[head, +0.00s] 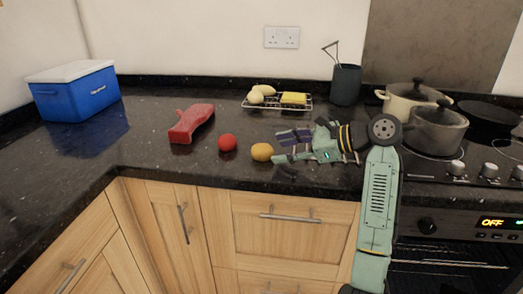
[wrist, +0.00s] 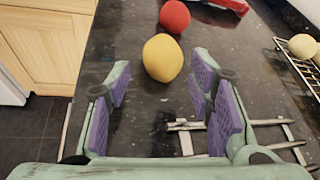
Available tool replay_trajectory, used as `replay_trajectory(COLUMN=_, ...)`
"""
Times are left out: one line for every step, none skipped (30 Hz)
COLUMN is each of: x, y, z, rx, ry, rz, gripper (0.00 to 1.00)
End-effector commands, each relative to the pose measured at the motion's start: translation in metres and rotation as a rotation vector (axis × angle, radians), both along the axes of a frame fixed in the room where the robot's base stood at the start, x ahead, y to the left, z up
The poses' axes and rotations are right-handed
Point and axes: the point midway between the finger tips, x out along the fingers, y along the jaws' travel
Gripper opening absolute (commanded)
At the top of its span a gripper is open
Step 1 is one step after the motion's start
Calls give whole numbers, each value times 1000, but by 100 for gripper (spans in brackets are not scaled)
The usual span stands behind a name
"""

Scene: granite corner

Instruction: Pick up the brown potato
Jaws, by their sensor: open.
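A yellow-brown, rounded object (head: 262,152), which looks like the potato, lies on the dark counter near its front edge. It also shows in the wrist view (wrist: 162,57), whole and unobstructed. My gripper (head: 287,148) is just to its right in the head view, low over the counter. In the wrist view my gripper (wrist: 160,82) is open, with purple-padded fingers on both sides and nothing held. The potato is ahead of the fingertips, roughly in line with the gap between them. I cannot tell any contact.
A red ball (head: 228,142) sits left of the potato, with a red object (head: 192,123) beyond it. A wire rack (head: 277,107) behind holds pale rounded items and a yellow sponge. Metal bars (wrist: 265,122) show near my right finger. Pots (head: 437,130) stand at right.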

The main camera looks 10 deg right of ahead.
Motion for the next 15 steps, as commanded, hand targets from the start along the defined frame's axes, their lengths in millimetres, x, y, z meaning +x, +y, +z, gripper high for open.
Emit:
replay_trajectory(x=2, y=2, z=-1, rx=0, ry=0, rz=1, gripper=48)
replay_trajectory(x=3, y=4, z=-1, rx=-1, ry=1, rz=1, gripper=48)
replay_trajectory(x=5, y=7, z=-2, rx=-1, ry=1, rz=1, gripper=48)
replay_trajectory(x=7, y=9, z=-2, rx=-1, ry=1, rz=1, gripper=48)
replay_trajectory(x=9, y=12, z=-3, rx=-1, ry=1, rz=1, gripper=48)
replay_trajectory(x=13, y=17, z=-5, rx=-2, ry=1, rz=2, gripper=48)
replay_trajectory(x=16, y=21, z=-6, rx=-1, ry=0, rz=1, gripper=48)
replay_trajectory(x=19, y=24, z=-7, rx=-2, ry=2, rz=1, gripper=48)
replay_trajectory(x=23, y=29, z=-10, rx=-1, ry=1, rz=1, gripper=48)
replay_trajectory(x=25, y=32, z=-12, rx=-1, ry=0, rz=0, gripper=48)
replay_trajectory(x=27, y=34, z=-14, rx=-1, ry=0, rz=1, gripper=48)
replay_trajectory(x=29, y=37, z=-15, rx=-1, ry=0, rz=0, gripper=48)
replay_trajectory(x=30, y=39, z=-16, rx=-1, ry=-1, rz=-1, gripper=48)
replay_trajectory(x=31, y=40, z=-17, rx=-1, ry=-2, rz=0, gripper=48)
replay_trajectory(x=32, y=41, z=-17, rx=-1, ry=-2, rz=-1, gripper=48)
